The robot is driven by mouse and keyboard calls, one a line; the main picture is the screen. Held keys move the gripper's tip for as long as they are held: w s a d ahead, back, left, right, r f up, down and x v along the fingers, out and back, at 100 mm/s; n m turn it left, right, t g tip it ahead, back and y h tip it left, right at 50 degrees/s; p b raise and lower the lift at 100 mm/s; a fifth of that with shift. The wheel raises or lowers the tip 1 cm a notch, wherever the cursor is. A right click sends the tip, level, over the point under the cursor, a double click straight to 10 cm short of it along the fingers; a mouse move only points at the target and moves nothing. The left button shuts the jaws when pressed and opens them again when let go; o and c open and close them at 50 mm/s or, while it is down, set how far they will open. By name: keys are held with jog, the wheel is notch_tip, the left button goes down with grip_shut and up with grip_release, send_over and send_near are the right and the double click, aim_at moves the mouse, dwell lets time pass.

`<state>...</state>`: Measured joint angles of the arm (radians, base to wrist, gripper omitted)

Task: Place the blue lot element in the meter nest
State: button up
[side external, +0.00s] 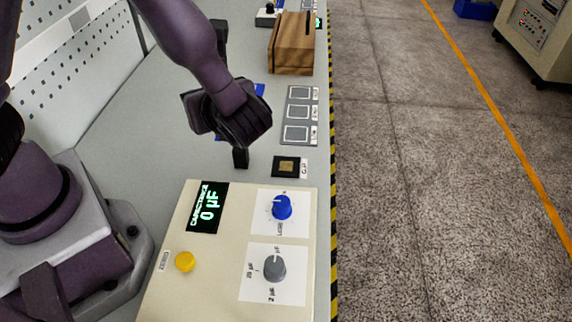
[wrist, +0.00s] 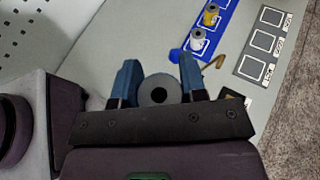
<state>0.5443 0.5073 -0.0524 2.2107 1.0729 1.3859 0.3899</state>
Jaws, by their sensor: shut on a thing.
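My gripper (wrist: 158,82) is shut on a round grey element (wrist: 147,96) with a dark central hole, seen end-on between the two fingers in the wrist view. Its lot colour cannot be told from this end. In the side view my gripper (side external: 240,158) points down above the bench, and the held element is hidden there. The nest, a black square with a gold centre (side external: 287,166), lies just right of the fingertips and in front of the meter. In the wrist view it is mostly hidden behind my gripper.
The meter (side external: 212,282) reads 0 µF and has a blue knob, a grey knob and a yellow button. A blue mat (wrist: 226,28) holds upright spools, with a bent brass-coloured piece (wrist: 213,63) nearby. A grey three-square plate (side external: 286,116) and a wooden block (side external: 290,50) stand beyond.

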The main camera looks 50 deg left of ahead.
notch_tip(320, 180, down, 5)
send_over(283, 161)
jog(key=f, duration=1)
jog(key=shift+s, duration=0.4)
jog(key=shift+w+f, duration=0.15)
jog(key=shift+f, duration=0.05)
jog(key=shift+w+f, duration=0.2)
jog(key=shift+f, duration=1.5)
jog(key=shift+f, duration=0.15)
jog(key=o, duration=1)
